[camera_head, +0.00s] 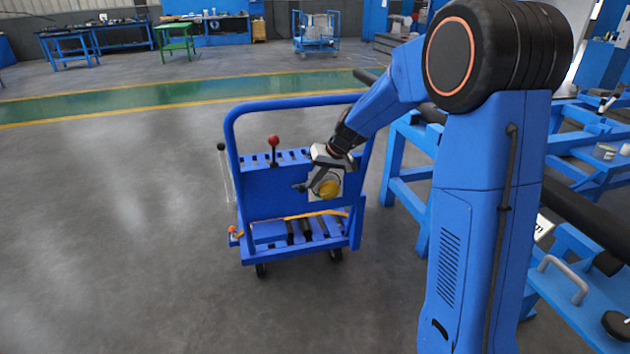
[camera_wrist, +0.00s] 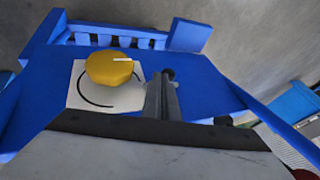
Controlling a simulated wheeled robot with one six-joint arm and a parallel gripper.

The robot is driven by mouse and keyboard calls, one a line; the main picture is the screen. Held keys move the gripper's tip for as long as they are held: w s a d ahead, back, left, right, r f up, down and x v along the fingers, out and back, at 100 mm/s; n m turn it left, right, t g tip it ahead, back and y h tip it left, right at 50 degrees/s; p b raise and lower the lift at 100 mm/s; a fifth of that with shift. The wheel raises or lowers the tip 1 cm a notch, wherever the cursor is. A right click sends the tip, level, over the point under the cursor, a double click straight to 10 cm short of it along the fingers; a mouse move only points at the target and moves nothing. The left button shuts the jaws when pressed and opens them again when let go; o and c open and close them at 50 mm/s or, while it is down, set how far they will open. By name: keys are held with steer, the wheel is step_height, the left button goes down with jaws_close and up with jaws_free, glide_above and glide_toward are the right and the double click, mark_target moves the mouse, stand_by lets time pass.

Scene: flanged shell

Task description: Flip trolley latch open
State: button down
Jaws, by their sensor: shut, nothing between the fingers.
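The blue trolley (camera_head: 285,203) stands on the floor in front of me. Its upright panel carries a white plate (camera_head: 314,196) with a yellow knob (camera_head: 328,188). In the wrist view the yellow knob (camera_wrist: 109,67) has a short white mark, and a black arc is drawn on the white plate (camera_wrist: 125,99) around it. I cannot tell for sure which part is the latch. My gripper (camera_wrist: 167,77) is shut and empty, its fingers just to the right of the knob there. In the head view my gripper (camera_head: 300,187) is at the panel, left of the knob; contact is unclear.
A red-ball lever (camera_head: 273,143) stands up at the trolley's top, and a black-ball rod (camera_head: 221,147) at its left side. The blue push handle (camera_head: 292,102) arches above. Blue benches (camera_head: 402,165) stand close on the right. Open grey floor lies to the left.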

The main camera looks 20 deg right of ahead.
steer(key=shift+a, duration=1.8)
